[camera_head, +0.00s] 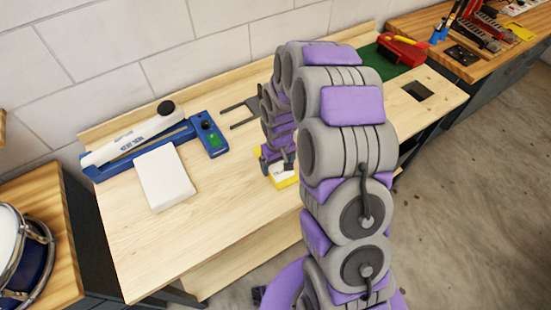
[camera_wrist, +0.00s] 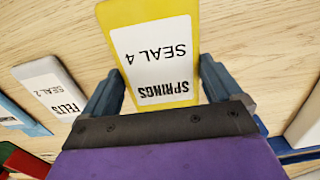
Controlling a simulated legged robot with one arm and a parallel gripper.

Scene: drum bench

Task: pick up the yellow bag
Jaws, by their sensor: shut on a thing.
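The yellow bag (camera_wrist: 190,15) has a white label reading "SPRINGS SEAL 4", upside down in the wrist view. It lies between the two blue-grey fingers of my gripper (camera_wrist: 160,85), which is shut on it. In the head view the yellow bag (camera_head: 284,181) shows below my gripper (camera_head: 277,163) on or just above the pale wooden bench (camera_head: 225,215); I cannot tell whether it touches the wood. My arm hides part of the bench behind it.
A white block-like packet (camera_head: 164,178) lies left, in front of a blue and white sealer (camera_head: 135,137). A blue box (camera_head: 209,135) and a grey fork-shaped part (camera_head: 240,113) lie behind. A white packet labelled "FELTS SEAL 2" (camera_wrist: 50,93) is in the wrist view. The front-left bench is clear.

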